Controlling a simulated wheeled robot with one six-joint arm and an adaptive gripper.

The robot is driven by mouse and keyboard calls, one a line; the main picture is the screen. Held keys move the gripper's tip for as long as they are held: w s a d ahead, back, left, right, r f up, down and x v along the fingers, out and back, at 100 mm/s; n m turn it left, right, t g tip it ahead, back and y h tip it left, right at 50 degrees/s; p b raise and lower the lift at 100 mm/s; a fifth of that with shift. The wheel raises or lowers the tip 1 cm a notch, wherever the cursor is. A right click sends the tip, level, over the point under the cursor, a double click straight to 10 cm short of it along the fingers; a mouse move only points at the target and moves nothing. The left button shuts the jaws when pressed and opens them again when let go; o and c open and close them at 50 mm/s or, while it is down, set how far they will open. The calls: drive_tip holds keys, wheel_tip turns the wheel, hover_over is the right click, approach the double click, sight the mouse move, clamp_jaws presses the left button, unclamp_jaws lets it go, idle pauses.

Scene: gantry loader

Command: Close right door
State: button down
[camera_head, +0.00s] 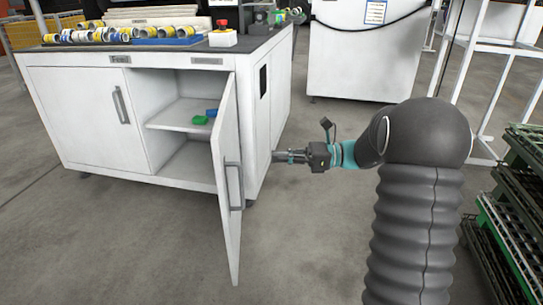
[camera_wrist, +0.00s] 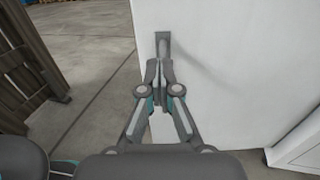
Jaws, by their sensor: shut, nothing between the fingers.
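The white cabinet (camera_head: 95,115) has its right door (camera_head: 226,150) swung wide open toward me. The door's outer face is turned to the right and carries a grey vertical bar handle (camera_head: 234,186). My gripper (camera_head: 274,156) is to the right of the door, pointing left at its outer face. In the wrist view, the shut, empty fingers (camera_wrist: 166,72) overlap the lower part of the handle (camera_wrist: 163,44) on the white door panel (camera_wrist: 230,60). I cannot tell whether they touch it. The left door (camera_head: 88,112) is closed.
A green item (camera_head: 200,120) and a blue item (camera_head: 212,113) lie on the cabinet's inner shelf (camera_head: 180,122). Green-and-dark stacked crates (camera_head: 512,215) stand at the right. Floor in front of the cabinet (camera_head: 110,235) is clear.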

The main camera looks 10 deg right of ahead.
sight(223, 158)
drive_tip(key=a, duration=0.8)
drive_tip(key=w+a, duration=0.1)
drive_tip(key=a, duration=0.2)
drive_tip(key=shift+a, duration=0.4)
drive_tip(key=shift+a, duration=0.1)
